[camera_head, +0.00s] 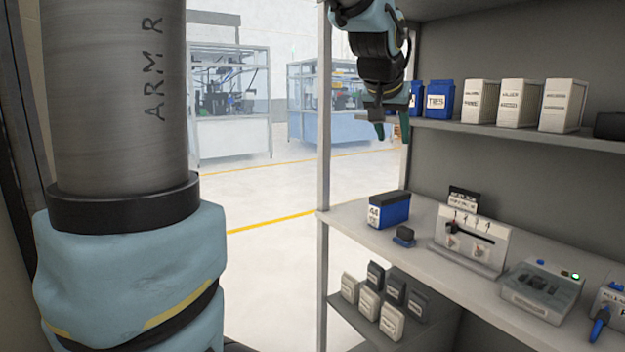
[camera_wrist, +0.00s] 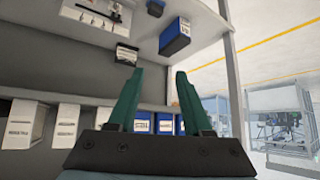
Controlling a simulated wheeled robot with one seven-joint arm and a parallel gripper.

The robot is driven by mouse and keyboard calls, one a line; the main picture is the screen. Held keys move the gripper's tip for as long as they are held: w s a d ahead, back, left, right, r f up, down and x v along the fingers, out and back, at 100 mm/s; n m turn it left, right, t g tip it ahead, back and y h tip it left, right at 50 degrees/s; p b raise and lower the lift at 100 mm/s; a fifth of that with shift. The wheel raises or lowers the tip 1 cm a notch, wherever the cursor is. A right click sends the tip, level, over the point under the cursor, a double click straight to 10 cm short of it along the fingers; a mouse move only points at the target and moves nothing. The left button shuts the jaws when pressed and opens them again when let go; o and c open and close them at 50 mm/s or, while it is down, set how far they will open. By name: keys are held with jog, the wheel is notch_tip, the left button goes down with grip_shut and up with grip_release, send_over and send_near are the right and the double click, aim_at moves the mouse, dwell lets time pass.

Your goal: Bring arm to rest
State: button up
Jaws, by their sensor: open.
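My gripper (camera_wrist: 155,105) shows in the wrist view with its two green fingers spread apart and nothing between them. In the head view my gripper (camera_head: 391,130) hangs at the upper middle, fingers pointing down, in front of the left end of the upper shelf and above the middle shelf. The fingers look clear of the boxes behind them, though one dark blue box there is partly hidden by my gripper. A large grey arm link of mine, marked ARM R, fills the left of the head view.
The upper shelf (camera_head: 480,128) holds a blue box (camera_head: 439,100) and several white boxes. The middle shelf (camera_head: 345,213) holds a blue box (camera_head: 388,211), a white switch panel (camera_head: 470,244) and a grey device (camera_head: 538,290). Small boxes stand on the lower shelf. Open floor (camera_head: 280,185) lies left of the rack.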

jog(key=s+a+f+n+g+y, duration=0.2)
jog(key=s+a+f+g+y, duration=0.1)
jog(key=a+f, duration=1.1)
jog(key=s+a+f+n+g, duration=0.2)
jog(key=s+a+f+g, duration=0.1)
jog(key=s+a+f, duration=0.6)
notch_tip(320, 180, down, 3)
jog(key=shift+s+a+f+n+y, duration=0.15)
jog(key=shift+s+n+y, duration=0.25)
jog(key=shift+s, duration=0.85)
